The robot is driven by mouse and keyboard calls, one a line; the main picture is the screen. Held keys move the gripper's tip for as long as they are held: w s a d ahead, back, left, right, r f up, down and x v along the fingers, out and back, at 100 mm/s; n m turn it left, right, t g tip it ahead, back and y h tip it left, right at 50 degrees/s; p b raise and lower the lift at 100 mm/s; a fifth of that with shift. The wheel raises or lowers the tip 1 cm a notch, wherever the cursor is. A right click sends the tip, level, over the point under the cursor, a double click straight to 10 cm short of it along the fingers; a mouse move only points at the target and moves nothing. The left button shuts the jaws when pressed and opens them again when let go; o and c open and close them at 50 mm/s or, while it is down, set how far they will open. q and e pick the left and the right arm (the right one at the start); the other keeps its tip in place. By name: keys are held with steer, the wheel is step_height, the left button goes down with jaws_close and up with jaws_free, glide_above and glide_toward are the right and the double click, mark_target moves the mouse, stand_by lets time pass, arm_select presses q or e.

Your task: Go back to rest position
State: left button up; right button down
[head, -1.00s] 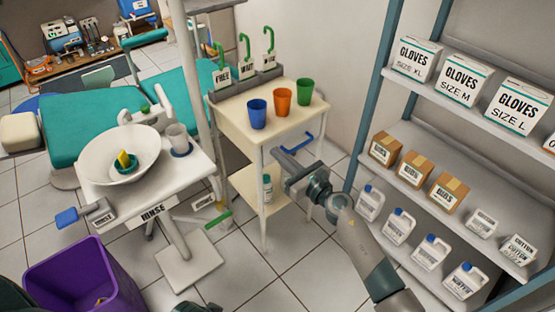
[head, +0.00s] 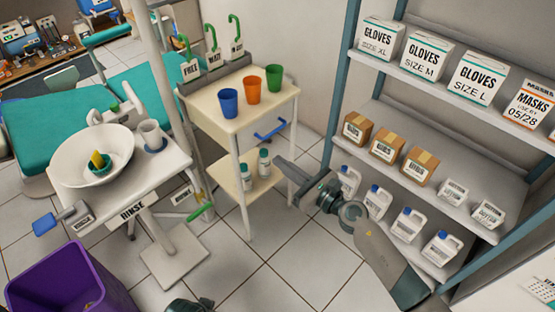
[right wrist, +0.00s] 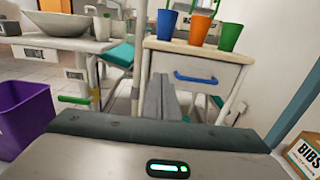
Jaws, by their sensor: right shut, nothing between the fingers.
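My right gripper (head: 284,166) is shut and empty in the head view. It hangs in front of the rolling cart (head: 243,118), below and to the right of its blue drawer handle (head: 271,129), with the shelf unit to its right. In the right wrist view, the shut fingers (right wrist: 161,92) point toward the cart's front, just left of the blue handle (right wrist: 196,78). I cannot see that they touch anything. My left gripper's fingers do not show; only a dark shape, which I cannot identify, shows at the bottom edge of the head view.
Blue, orange and green cups (head: 252,90) stand on the cart. The shelf unit (head: 340,100) holds boxes and jugs close to my right arm. A rinse basin (head: 75,178) and a purple bin (head: 68,285) are at left. The floor (head: 262,270) before the cart is clear.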

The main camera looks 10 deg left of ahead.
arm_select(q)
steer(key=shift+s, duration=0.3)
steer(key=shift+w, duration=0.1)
arm_select(e)
steer(key=shift+d, duration=0.1)
